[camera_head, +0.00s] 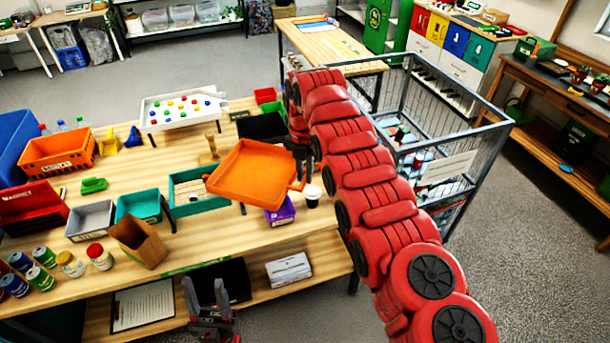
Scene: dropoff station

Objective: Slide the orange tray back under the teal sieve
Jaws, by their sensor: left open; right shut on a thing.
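The orange tray (250,172) is a shallow, empty square tray, turned at an angle over the right part of the table. It covers the right end of the teal sieve (186,207) in the picture. The sieve is a teal-rimmed frame on dark legs, left of the tray. My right gripper (302,172) is shut on the orange tray at its right side; the red arm partly hides the grip. I cannot tell how high the tray is above the table. My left gripper (212,312) is open and empty, low at the table's front edge.
A white tray on legs (150,122) with coloured balls stands behind. A teal bin (138,207) and cardboard box (137,241) stand left. A wire cart (470,165) is at right.

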